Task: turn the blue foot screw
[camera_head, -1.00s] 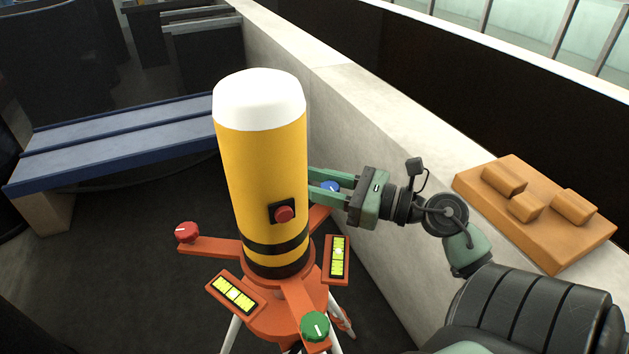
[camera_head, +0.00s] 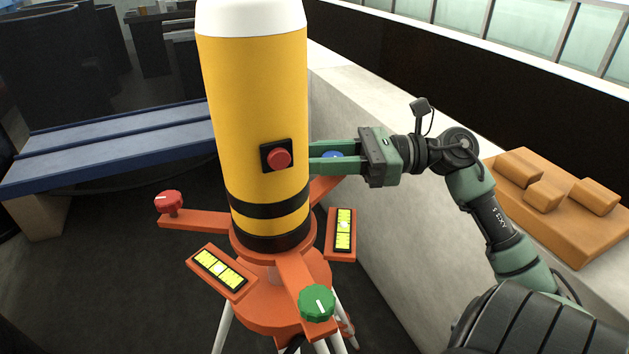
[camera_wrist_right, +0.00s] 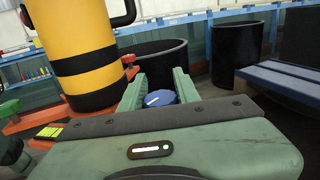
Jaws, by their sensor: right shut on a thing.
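The blue foot screw (camera_head: 333,155) sits on the far right arm of an orange tripod base (camera_head: 268,320), partly hidden in the head view by my right gripper (camera_head: 320,157). In the right wrist view the blue screw (camera_wrist_right: 160,99), a round knob with a white mark, lies between the two green fingers (camera_wrist_right: 158,86), which are shut on it. The red foot screw (camera_head: 169,202) is on the left arm and the green foot screw (camera_head: 317,303) on the front arm. A yellow cylinder (camera_head: 255,95) with black bands stands upright on the base. My left gripper is not in view.
Two yellow level vials (camera_head: 220,268) (camera_head: 343,230) sit on the base. A pale wall ledge (camera_head: 390,90) runs close behind my right arm, with an orange block tray (camera_head: 590,231) on it. A blue bench (camera_head: 110,146) stands at left. Dark floor lies between.

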